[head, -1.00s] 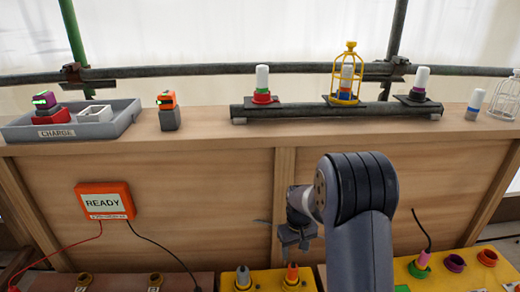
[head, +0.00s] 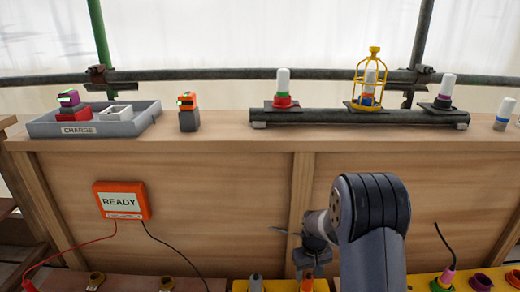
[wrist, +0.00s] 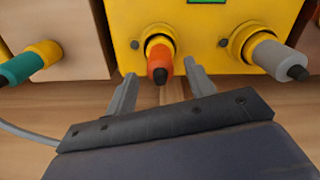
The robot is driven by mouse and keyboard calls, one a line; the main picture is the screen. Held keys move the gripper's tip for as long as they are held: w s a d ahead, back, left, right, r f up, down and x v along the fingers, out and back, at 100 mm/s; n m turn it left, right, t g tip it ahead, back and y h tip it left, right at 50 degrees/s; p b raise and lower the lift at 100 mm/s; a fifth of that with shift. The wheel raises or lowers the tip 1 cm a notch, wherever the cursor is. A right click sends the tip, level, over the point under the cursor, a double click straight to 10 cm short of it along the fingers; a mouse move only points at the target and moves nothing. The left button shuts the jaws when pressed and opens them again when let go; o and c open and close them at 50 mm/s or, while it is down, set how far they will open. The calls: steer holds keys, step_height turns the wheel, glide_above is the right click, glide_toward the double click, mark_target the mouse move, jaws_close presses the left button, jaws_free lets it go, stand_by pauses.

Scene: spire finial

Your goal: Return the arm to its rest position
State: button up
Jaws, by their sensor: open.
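My gripper (head: 305,262) is low in front of the wooden bench panel, near the yellow box at the bottom of the head view. In the wrist view my gripper (wrist: 160,85) is open. Its two grey fingers point toward the yellow box (wrist: 210,60), one on either side of an orange plug (wrist: 160,60) with a dark tip. The fingers hold nothing that I can see; whether they touch the plug I cannot tell. The orange plug in the head view (head: 308,284) is partly hidden under my gripper.
A grey plug (wrist: 275,58) and a teal plug (wrist: 22,68) flank the orange one. An orange READY box (head: 122,200) with red and black leads hangs on the panel. The shelf holds a CHARGE tray (head: 110,126) and a dark rail (head: 335,117) with white-topped pieces, one under a yellow cage.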

mark_target(308, 284)
step_height(308, 284, down, 4)
steer(key=shift+f+b, duration=0.25)
steer(key=shift+b, duration=0.95)
step_height(308, 284, up, 12)
steer(key=p, duration=0.6)
step_height(308, 284, down, 13)
steer(key=b, duration=0.6)
step_height(308, 284, up, 12)
steer(key=p, duration=0.5)
steer(key=shift+f, duration=0.15)
steer(key=s+r+m+p, duration=0.1)
steer(key=s+r+p, duration=0.4)
steer(key=p, duration=1.2)
steer(key=s+r+m+p, duration=0.2)
steer(key=s+r+p, duration=0.3)
steer(key=r+p, duration=0.5)
steer(key=shift+r+p, duration=0.3)
steer(key=shift+p, duration=3.1)
steer(key=shift+s, duration=0.15)
